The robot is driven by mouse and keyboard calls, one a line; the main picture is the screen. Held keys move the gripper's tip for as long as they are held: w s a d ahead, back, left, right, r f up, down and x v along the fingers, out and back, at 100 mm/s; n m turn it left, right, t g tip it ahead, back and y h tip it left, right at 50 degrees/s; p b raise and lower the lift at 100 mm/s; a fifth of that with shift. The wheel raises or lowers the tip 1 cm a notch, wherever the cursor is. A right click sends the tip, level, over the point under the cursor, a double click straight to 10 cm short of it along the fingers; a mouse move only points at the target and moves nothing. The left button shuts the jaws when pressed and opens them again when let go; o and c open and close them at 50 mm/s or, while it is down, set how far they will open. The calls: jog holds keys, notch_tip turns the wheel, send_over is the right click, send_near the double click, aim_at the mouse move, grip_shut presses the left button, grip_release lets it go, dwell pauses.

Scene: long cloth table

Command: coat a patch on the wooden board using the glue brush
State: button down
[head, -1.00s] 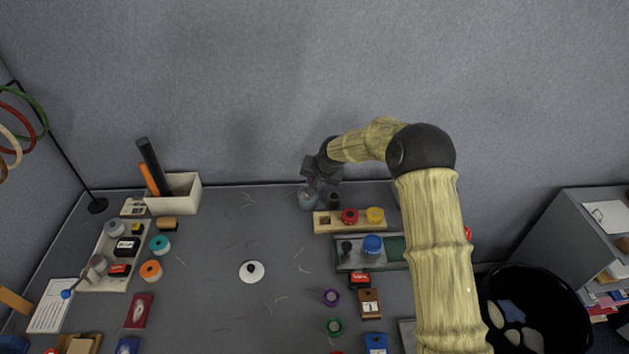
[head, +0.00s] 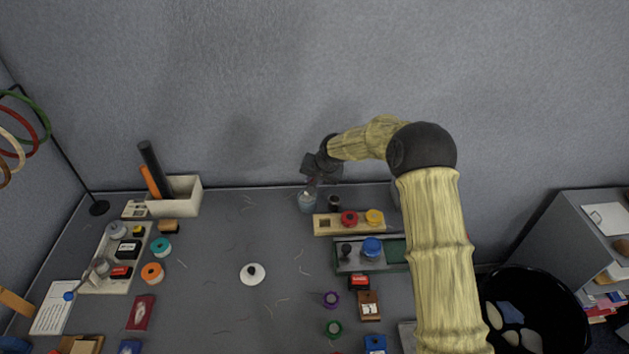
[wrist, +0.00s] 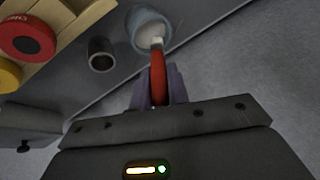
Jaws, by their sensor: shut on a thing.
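My gripper (wrist: 161,82) is shut on the red handle of the glue brush (wrist: 158,70). The brush's pale tip is over or in the mouth of a bluish glass jar (wrist: 136,29) with whitish contents; I cannot tell whether it touches them. In the head view my gripper (head: 314,180) is above the jar (head: 307,204), near the table's back edge. The brush is too small there to make out clearly. I cannot tell for sure which thing is the wooden board.
A small dark cup (head: 334,203) stands right of the jar. A wooden rack (head: 334,226) with red and yellow round pieces and a green tray (head: 396,262) are in front. A white knobbed lid (head: 252,281) lies on the table, with fairly clear cloth around it.

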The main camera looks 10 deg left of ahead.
jog(key=shift+r+p, duration=1.35)
jog(key=shift+r, duration=1.2)
jog(key=shift+w, duration=0.1)
